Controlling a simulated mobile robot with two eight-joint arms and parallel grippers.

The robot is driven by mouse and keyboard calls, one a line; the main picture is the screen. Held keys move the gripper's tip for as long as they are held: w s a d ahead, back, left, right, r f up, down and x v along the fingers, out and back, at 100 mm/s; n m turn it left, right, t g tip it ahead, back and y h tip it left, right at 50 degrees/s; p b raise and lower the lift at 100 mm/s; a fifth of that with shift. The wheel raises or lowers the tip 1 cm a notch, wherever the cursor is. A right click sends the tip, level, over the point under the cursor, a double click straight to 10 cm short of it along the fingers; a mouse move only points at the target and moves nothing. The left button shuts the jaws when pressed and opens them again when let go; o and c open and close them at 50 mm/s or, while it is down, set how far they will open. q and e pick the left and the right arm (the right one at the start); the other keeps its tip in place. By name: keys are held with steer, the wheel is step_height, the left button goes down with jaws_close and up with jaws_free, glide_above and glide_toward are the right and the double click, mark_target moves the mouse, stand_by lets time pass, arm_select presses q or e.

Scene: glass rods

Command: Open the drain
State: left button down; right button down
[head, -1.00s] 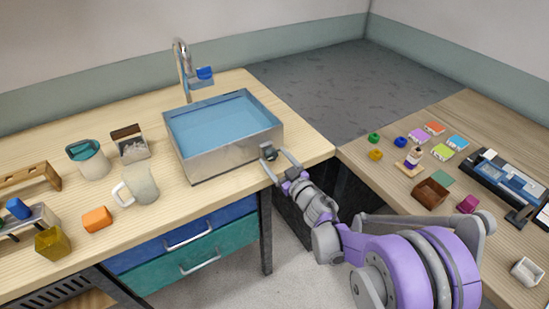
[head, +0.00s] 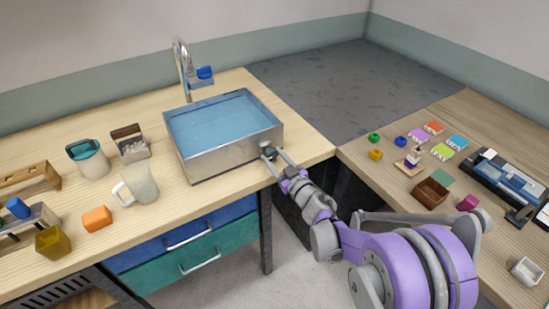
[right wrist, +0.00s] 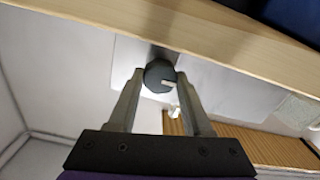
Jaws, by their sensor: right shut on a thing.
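A metal sink basin (head: 215,160) on the wooden counter holds blue water (head: 220,122). A small dark round knob (head: 266,153) sits low on the basin's side near its right corner. In the right wrist view the knob (right wrist: 158,77) shows a pale line mark on its face. My right gripper (head: 273,154) reaches over the counter edge and is shut on the knob. In the right wrist view the gripper (right wrist: 160,80) has one fingertip on each side of the knob. The drain inside the basin cannot be made out. My left gripper is not in view.
A faucet (head: 183,70) with a blue part (head: 205,73) stands behind the basin. A teal-lidded container (head: 90,160), a mug (head: 138,186) and an orange block (head: 97,218) stand to its left. The counter just right of the basin is clear.

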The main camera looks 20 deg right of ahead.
steer(key=n+b, duration=0.1)
steer(key=n, duration=0.7)
steer(key=shift+n+b, duration=0.3)
steer(key=n, duration=0.9)
steer(key=shift+f, duration=0.1)
stand_by(0.4)
steer(key=shift+c, duration=1.6)
jaws_free()
